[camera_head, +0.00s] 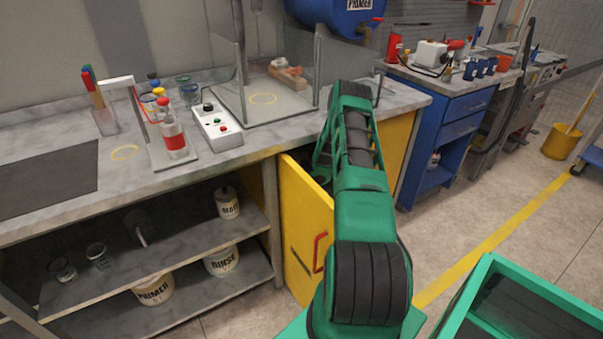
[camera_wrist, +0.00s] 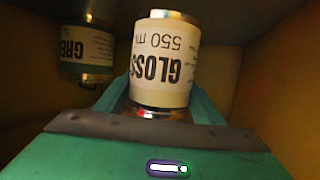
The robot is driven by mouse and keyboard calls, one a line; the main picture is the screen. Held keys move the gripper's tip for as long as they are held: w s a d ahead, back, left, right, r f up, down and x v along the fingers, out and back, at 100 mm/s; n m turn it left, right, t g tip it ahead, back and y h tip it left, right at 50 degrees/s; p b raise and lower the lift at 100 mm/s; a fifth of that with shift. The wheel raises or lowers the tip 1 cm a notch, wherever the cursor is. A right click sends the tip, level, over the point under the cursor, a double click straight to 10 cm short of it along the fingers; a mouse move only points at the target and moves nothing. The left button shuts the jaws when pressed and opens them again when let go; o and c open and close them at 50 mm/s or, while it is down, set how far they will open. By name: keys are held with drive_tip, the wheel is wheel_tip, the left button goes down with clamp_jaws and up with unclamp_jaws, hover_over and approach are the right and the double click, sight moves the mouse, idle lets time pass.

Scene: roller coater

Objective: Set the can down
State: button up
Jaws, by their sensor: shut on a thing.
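A can (camera_wrist: 163,60) with a white label reading "GLOSS 550 ml" fills the middle of the wrist view, its lettering upside down in the picture. My gripper (camera_wrist: 160,98) is shut on it, with a green finger on each side. A second can (camera_wrist: 87,50), its label partly reading "GRE", stands to the left and farther back, apart from the held can. Both are inside a dim, yellow-walled cabinet. In the head view my arm reaches down to the cabinet with the open yellow door (camera_head: 305,225); my arm and the door hide the gripper and cans there.
A worktop (camera_head: 60,150) lies above the cabinet, with a switch box (camera_head: 217,128) and a red-and-white bottle (camera_head: 173,138) on it. Open shelves (camera_head: 185,240) with tubs are left of the door. A blue drawer unit (camera_head: 455,120) stands right. Cabinet walls are close around the cans.

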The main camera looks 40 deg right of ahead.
wheel_tip(320, 180, down, 6)
drive_tip(key=shift+w+a+f, duration=0.1)
drive_tip(key=shift+a+f, duration=0.05)
drive_tip(key=shift+f, duration=0.1)
idle(0.4)
drive_tip(key=o, duration=1.4)
drive_tip(key=shift+f, duration=0.15)
drive_tip(key=shift+o, duration=0.2)
drive_tip(key=v, duration=0.7)
drive_tip(key=shift+s+a+r, duration=0.2)
drive_tip(key=shift+s+r, duration=0.05)
